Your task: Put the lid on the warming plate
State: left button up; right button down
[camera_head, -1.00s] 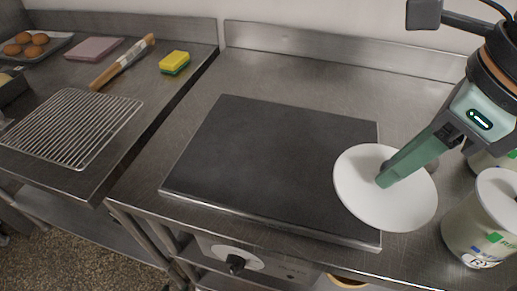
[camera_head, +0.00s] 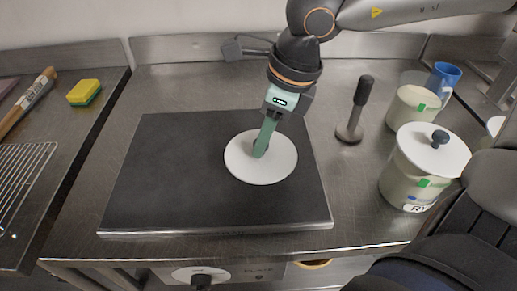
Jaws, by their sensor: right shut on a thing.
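A white round lid (camera_head: 259,170) is over the right part of the dark warming plate (camera_head: 160,180). I cannot tell whether it touches the plate or hangs just above it. My right gripper (camera_head: 262,150) comes down from above and is shut on the lid at its middle; the fingers hide most of the knob. The warming plate is a flat dark slab on the steel counter, its left part bare. My left gripper is not in view.
A lidded crock (camera_head: 400,180) and an open crock (camera_head: 410,108) stand at the right, with a blue cup (camera_head: 443,76) behind. A dark-handled tool (camera_head: 356,115) stands right of the plate. A sponge (camera_head: 84,92) and wire rack (camera_head: 20,175) are at the left.

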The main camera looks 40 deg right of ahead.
jog(key=shift+w+d+f, duration=0.15)
jog(key=shift+w+f, duration=0.6)
jog(key=shift+f, duration=0.2)
jog(key=x, duration=0.3)
jog(key=shift+s+d+f, duration=0.15)
jog(key=shift+d, duration=0.15)
jog(key=shift+f, duration=0.1)
jog(key=shift+b, duration=0.3)
jog(key=shift+f, duration=0.2)
jog(key=c, duration=0.6)
grip_release()
jog(key=shift+r, duration=0.1)
